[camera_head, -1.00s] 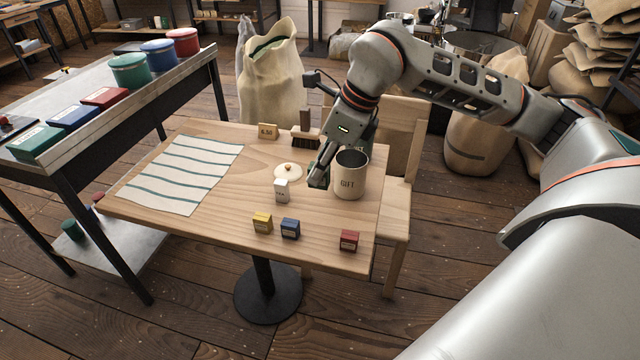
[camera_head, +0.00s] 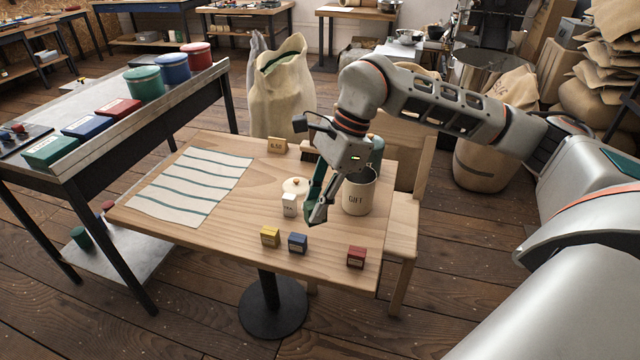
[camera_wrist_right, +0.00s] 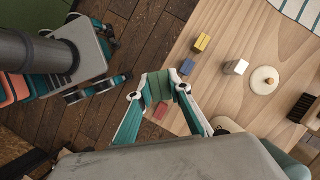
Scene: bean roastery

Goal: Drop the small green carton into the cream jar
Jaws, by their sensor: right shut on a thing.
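My right gripper (camera_head: 316,212) is shut on the small green carton (camera_wrist_right: 157,87), which shows between its fingertips in the wrist view. In the head view the fingers partly hide the carton. The cream jar (camera_head: 358,196), marked GIFT, stands upright and open at the top, just right of the gripper. The carton is beside the jar, not over its mouth. In the wrist view the jar is mostly hidden behind the gripper. My left gripper (camera_wrist_right: 118,60) shows at the left of the wrist view, fingers apart and empty; it is outside the head view.
On the wooden table are a white carton (camera_head: 289,205), a round cream lid (camera_head: 296,186), yellow (camera_head: 270,237), blue (camera_head: 298,242) and red (camera_head: 356,257) cartons, and a striped cloth (camera_head: 190,186). A green canister (camera_head: 376,150) stands behind the jar. A chair (camera_head: 405,225) is at the right.

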